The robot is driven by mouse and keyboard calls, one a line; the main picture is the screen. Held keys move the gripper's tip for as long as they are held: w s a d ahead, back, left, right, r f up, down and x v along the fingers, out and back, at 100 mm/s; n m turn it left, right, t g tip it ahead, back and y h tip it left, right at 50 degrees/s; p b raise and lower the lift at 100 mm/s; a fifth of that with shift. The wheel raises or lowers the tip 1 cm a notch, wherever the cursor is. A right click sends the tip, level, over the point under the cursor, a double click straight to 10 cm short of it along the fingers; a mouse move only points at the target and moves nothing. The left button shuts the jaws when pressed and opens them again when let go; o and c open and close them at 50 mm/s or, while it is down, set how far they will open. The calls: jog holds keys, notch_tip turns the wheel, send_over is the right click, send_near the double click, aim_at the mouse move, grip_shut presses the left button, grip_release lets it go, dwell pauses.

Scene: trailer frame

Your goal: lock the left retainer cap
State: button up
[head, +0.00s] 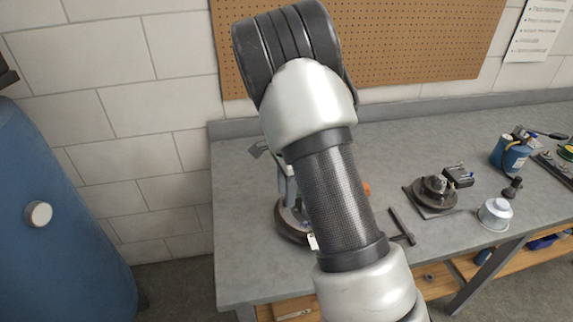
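No retainer cap that I can make out as the left one shows in the head view. My arm crosses the middle of the picture and hides part of the workbench (243,262). Partly hidden behind my arm, a grey upright piece stands over a round, dark brown-rimmed part (290,224) on the bench. A small orange piece (366,188) shows just right of my arm; what it belongs to is hidden.
Right of my arm lie a dark bar (402,227), a round hub on a flat plate (434,190), a silver cup-shaped part (495,214) and a blue canister (509,153). A large blue body (55,225) stands at left. A pegboard (410,45) hangs behind the bench.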

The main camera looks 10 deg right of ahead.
notch_tip(320, 180, up, 16)
jog(key=shift+f+p, duration=0.25)
jog(key=shift+p, duration=0.05)
jog(key=s+r+n+t+y+p, duration=0.1)
jog(key=s+r+n, duration=0.3)
jog(key=s+r, duration=0.35)
jog(key=s+r+n+t+p, duration=0.1)
jog(key=s+r+n+t, duration=0.1)
jog(key=s+n, duration=0.4)
jog(key=s+r+n+t+h+p, duration=0.1)
jog(key=s+r+n, duration=0.3)
jog(key=s, duration=0.9)
jog(key=shift+s+r+n+t, duration=0.25)
jog(key=shift+n+t, duration=0.55)
jog(key=shift+n, duration=0.3)
jog(key=shift+d, duration=0.1)
